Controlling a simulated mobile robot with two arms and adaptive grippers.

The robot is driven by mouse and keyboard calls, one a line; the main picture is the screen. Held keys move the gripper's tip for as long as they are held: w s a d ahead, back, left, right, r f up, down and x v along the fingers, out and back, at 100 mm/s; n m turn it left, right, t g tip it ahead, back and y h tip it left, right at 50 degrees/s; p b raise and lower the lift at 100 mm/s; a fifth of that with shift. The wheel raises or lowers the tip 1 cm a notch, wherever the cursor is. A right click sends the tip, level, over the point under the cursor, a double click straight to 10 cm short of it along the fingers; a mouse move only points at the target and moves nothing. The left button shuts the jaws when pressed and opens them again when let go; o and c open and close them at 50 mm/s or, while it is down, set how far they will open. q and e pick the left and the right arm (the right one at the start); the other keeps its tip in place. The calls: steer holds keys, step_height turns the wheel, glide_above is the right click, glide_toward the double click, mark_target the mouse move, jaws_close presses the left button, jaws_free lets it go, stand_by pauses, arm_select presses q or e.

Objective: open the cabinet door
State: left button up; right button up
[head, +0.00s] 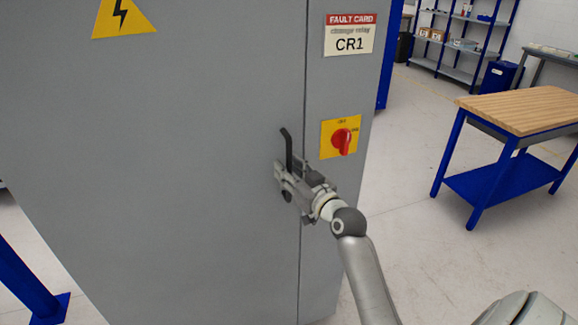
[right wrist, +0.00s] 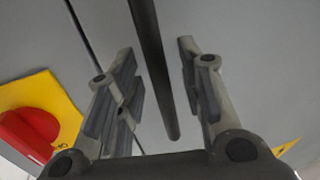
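The grey cabinet door (head: 190,170) fills the left and middle of the head view. It looks shut, with a dark vertical seam along its right edge. A dark bar handle (head: 287,147) stands on the door beside the seam, its upper part showing above my right gripper (head: 281,180). In the right wrist view the handle (right wrist: 152,60) runs between the two open fingers, with a visible gap on each side. My left gripper is not in view.
A red rotary switch (head: 342,141) on a yellow plate sits just right of the seam, close to my right gripper. A fault card (head: 350,35) is above it. A blue workbench with a wooden top (head: 525,108) stands at right, with clear floor between.

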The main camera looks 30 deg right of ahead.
steer(key=shift+w, duration=0.3)
jaws_close()
stand_by(0.3)
